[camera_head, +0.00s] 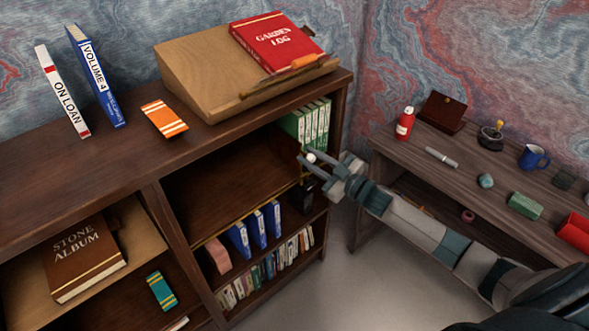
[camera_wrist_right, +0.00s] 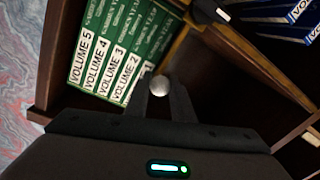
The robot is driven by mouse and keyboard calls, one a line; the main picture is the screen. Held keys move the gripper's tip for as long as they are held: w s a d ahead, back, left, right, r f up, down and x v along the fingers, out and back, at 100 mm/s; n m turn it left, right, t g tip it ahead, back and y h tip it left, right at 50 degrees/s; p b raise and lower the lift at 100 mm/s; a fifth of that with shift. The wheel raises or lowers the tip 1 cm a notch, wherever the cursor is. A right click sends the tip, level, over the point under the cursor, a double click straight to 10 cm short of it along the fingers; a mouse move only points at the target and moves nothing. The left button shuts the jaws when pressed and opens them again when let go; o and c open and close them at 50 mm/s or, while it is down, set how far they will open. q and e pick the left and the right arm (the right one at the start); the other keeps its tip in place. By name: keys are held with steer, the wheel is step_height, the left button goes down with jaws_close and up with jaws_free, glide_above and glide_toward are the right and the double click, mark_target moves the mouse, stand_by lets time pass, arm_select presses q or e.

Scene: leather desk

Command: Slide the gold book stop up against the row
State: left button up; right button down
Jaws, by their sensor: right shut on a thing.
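A row of green books (camera_head: 308,124) stands at the right end of the upper open shelf. In the right wrist view the green volumes (camera_wrist_right: 107,68) run from Volume 5 at left to Volume 1 beside the fingers. My right gripper (camera_head: 309,160) is at the front of this shelf, shut on a pale round knob (camera_wrist_right: 160,86). The knob appears to belong to the gold book stop; the rest of the stop is mostly hidden by the fingers. I cannot tell whether the stop touches Volume 1. My left gripper is not in view.
The shelf board (camera_head: 225,190) left of the green row is bare. Blue binders (camera_head: 257,230) and small books stand on the shelves below. A slanted wooden stand (camera_head: 200,70) with a red book (camera_head: 275,42) is on top. A side desk (camera_head: 450,170) stands at right.

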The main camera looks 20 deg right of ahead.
steer(key=shift+w+d+r, duration=0.15)
steer(key=shift+w+d, duration=0.05)
steer(key=shift+d, duration=0.35)
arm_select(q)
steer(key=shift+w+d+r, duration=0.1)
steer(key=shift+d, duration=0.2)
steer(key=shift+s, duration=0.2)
arm_select(e)
steer(key=c, duration=1.5)
jaws_free()
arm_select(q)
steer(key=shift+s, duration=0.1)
